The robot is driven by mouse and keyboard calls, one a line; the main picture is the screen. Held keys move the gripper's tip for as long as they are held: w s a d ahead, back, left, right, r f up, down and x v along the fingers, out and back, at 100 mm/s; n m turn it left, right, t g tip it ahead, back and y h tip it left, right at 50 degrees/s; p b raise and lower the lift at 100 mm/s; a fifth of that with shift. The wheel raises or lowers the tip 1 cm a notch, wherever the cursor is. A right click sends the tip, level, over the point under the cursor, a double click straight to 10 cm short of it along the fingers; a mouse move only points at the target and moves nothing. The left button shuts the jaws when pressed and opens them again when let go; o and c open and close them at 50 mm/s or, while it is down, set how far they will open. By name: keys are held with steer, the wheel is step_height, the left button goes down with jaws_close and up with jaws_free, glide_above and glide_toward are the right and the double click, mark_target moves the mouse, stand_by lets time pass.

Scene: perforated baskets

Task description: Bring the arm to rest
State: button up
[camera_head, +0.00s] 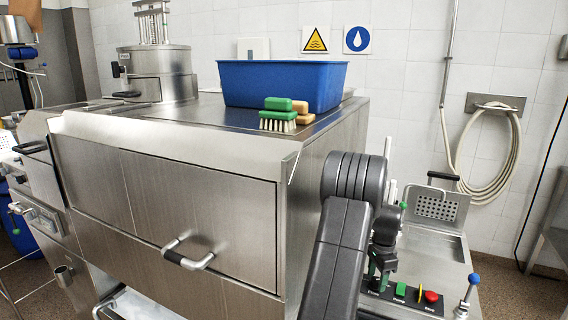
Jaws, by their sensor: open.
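My dark grey arm (342,235) rises from the bottom of the view, right of centre, and bends at a thick ribbed joint. My gripper (379,274) seems to be the small dark part just right of the arm, pointing down with its fingers apart and nothing seen between them. It is in front of or above the control panel; I cannot tell how far from it. The arm link hides part of it.
A large steel machine (190,190) fills the left and middle. On it stand a blue tub (283,85) and brushes (279,116). A perforated basket (437,207) and a panel with a red button (431,296) are at right. A hose (490,190) hangs on the wall.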

step_height(320, 180, up, 14)
step_height(320, 180, down, 14)
steer(key=shift+f, duration=0.15)
steer(key=n, duration=0.5)
steer(key=shift+n, duration=0.3)
steer(key=n, duration=0.5)
steer(key=shift+p, duration=0.4)
steer(key=n, duration=0.5)
steer(key=shift+n+p, duration=0.4)
steer(key=n+p, duration=0.1)
steer(key=n, duration=0.3)
steer(key=shift+n, duration=0.4)
